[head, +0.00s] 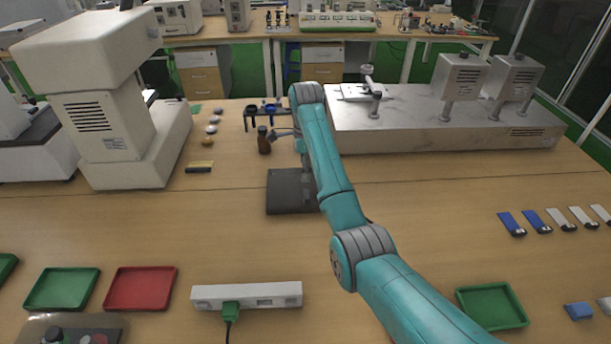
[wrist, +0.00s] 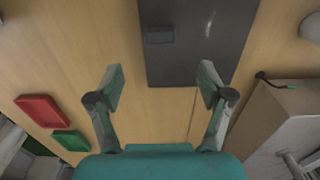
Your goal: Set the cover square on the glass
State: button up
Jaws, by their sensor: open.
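A dark grey flat plate (head: 286,195) lies on the wooden bench near the middle in the head view. In the wrist view the plate (wrist: 215,55) is at the top, with a small darker block (wrist: 160,35) on its surface. In the head view my arm covers the plate's right side. I cannot tell which thing is the glass or the cover.
A brown bottle (head: 264,140) stands behind the plate. A long pale unit (head: 440,130) is at the back right, a white instrument (head: 110,120) at the left. Red (head: 140,289) and green (head: 62,289) trays, a white bar (head: 246,296) and blue slides (head: 510,222) lie nearer.

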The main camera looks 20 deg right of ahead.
aim_at(307, 194)
jog(key=d+f+y, duration=0.1)
jog(key=d+y, duration=0.1)
jog(key=s+d+f+t+y, duration=0.1)
jog(key=d+f+y, duration=0.1)
jog(key=y, duration=0.1)
jog(key=s+d+f+t+y, duration=0.1)
jog(key=d+y, duration=0.1)
jog(key=d, duration=0.1)
jog(key=shift+f+y, duration=0.3)
jog(key=shift+f, duration=0.05)
jog(key=shift+s+d+t+y, duration=0.15)
jog(key=shift+d+t+y, duration=0.15)
jog(key=shift+t+y, duration=0.15)
jog(key=x, duration=1)
jog(key=shift+a+f, duration=0.1)
jog(key=shift+a, duration=0.15)
jog(key=c, duration=1.5)
